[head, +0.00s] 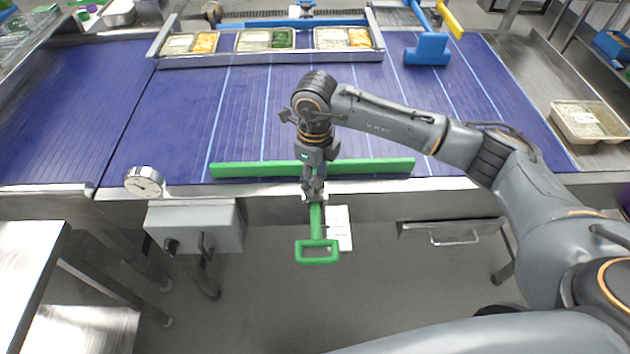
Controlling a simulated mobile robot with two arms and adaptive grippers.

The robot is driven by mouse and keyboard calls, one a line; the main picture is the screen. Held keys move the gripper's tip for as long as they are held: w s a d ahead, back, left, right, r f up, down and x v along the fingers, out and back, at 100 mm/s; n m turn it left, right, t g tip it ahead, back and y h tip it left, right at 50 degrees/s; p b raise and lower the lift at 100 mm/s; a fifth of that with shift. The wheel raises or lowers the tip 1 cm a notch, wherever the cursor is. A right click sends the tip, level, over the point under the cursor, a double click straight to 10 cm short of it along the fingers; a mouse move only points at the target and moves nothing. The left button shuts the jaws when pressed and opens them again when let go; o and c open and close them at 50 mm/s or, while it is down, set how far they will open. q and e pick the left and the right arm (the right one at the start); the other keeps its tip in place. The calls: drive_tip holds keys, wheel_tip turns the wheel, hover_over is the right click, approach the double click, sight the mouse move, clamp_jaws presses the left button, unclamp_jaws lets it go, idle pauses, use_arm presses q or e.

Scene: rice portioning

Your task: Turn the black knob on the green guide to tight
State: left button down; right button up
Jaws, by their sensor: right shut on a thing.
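The green guide (375,167) is a long bar lying along the near edge of the blue conveyor. A green handle (317,247) with a rectangular loop hangs down in front of it over the conveyor's edge. My right gripper (313,193) points down at the middle of the guide, where the handle meets the conveyor edge. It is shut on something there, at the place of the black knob. The knob itself is hidden by the fingers, and its setting cannot be read. My left gripper is not in view.
The blue conveyor (150,120) is mostly clear. Trays of food (265,40) stand in a metal frame at the back. A blue block (428,48) sits at the back right. A round dial (144,182) and a grey control box (195,226) are at the near left.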

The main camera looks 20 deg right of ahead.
drive_tip(key=m+b, duration=0.2)
drive_tip(key=m, duration=0.2)
drive_tip(key=shift+f+m, duration=0.1)
drive_tip(key=shift+m, duration=0.2)
drive_tip(key=m+b, duration=0.1)
drive_tip(key=m, duration=0.3)
drive_tip(key=shift+b, duration=0.4)
drive_tip(key=shift+m, duration=0.3)
drive_tip(key=o, duration=1.1)
drive_tip(key=shift+o, duration=0.2)
drive_tip(key=shift+r, duration=0.25)
wheel_tip(320, 180, up, 12)
drive_tip(key=shift+f, duration=0.15)
